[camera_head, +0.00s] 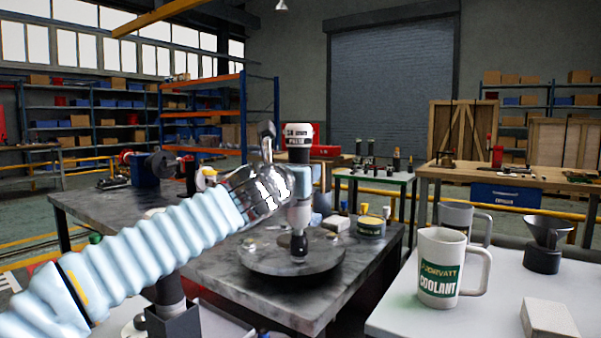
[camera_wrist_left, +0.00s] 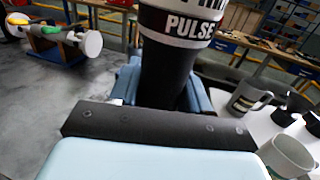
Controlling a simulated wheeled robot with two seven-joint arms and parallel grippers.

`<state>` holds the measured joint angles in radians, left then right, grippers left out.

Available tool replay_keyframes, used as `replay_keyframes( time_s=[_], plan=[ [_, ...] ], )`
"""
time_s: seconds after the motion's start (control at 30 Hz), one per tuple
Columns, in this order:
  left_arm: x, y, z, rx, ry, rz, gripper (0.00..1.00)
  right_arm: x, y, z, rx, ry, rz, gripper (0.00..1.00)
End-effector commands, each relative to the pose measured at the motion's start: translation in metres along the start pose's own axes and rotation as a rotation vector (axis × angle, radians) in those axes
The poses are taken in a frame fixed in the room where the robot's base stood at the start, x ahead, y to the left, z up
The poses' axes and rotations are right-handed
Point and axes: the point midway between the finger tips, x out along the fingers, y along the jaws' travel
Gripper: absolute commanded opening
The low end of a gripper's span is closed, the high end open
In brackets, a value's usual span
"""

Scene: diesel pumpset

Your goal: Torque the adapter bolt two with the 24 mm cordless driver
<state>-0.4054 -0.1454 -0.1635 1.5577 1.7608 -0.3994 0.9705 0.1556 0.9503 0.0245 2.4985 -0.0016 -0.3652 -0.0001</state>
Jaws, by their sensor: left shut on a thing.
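The driver's dark lower end (camera_head: 299,247) is at the round grey metal plate (camera_head: 270,262) on the dark workbench. I cannot tell whether it touches a bolt. The adapter bolts are too small or hidden to tell apart. My right gripper is not in view.
A yellow-and-dark tin (camera_head: 371,227) stands right of the plate. A white table (camera_head: 400,318) at right holds a coolant mug (camera_head: 440,265), a grey mug and a dark funnel-shaped cup (camera_head: 545,243).

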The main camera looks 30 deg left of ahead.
Motion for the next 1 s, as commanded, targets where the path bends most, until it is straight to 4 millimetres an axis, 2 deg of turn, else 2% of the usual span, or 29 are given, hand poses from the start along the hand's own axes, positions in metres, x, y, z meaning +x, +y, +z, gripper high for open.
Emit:
replay_keyframes(
  time_s=[0.27, 1.0],
  plan=[
    [-0.0006, 0.0000, -0.0059, -0.001, -0.003, -0.001, 0.00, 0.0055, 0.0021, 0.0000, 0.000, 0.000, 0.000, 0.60],
    [-0.0006, 0.0000, -0.0024, -0.001, -0.003, -0.001, 0.00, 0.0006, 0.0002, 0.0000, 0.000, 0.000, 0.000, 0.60]
  ],
)
